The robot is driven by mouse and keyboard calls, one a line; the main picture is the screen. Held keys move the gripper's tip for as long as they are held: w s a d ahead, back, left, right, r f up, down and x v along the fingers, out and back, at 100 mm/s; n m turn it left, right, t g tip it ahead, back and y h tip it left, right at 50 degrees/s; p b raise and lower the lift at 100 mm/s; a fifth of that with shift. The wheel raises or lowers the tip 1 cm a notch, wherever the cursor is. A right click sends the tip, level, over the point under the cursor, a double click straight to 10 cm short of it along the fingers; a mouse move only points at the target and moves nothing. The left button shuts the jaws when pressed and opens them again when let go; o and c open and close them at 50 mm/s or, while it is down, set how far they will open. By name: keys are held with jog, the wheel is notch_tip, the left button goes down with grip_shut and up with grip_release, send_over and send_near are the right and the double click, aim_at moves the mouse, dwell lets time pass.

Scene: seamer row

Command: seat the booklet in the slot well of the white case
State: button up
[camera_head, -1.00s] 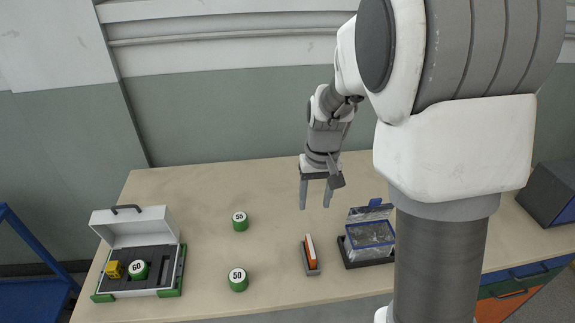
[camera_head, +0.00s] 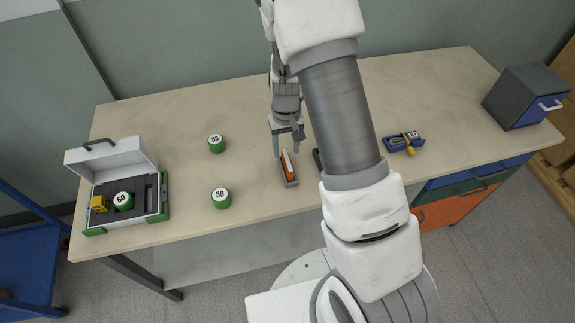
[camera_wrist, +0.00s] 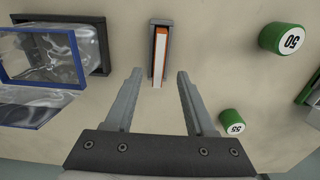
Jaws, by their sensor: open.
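The booklet (camera_head: 287,164) is orange and white and stands on edge in a small grey holder (camera_head: 291,184) on the table. In the wrist view the booklet (camera_wrist: 159,55) shows upright between the holder's grey walls. My gripper (camera_head: 288,152) is open and empty, at the far end of the booklet. In the wrist view my gripper (camera_wrist: 157,72) has its fingers spread, pointing toward the booklet, one to each side of its line. The white case (camera_head: 162,193) stands open at the table's left with a dark insert; its slot well (camera_head: 151,190) looks like a dark recess at the right.
Green cylinders marked 55 (camera_head: 216,144) and 50 (camera_head: 222,198) stand between case and holder. Another marked 60 (camera_head: 123,201) and a yellow block (camera_head: 99,204) sit in the case. A blue-rimmed clear box (camera_wrist: 45,60) is near the holder. A blue tray (camera_head: 403,142) lies right.

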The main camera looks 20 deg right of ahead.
aim_at(288, 161)
jog(key=shift+s+d+f+p, duration=0.15)
jog(key=shift+f+p, duration=0.1)
jog(key=shift+f, duration=1.15)
jog(key=shift+s+a+f+p, duration=0.1)
jog(key=shift+s+f+p, duration=0.1)
jog(key=shift+f, duration=1.2)
grip_shut()
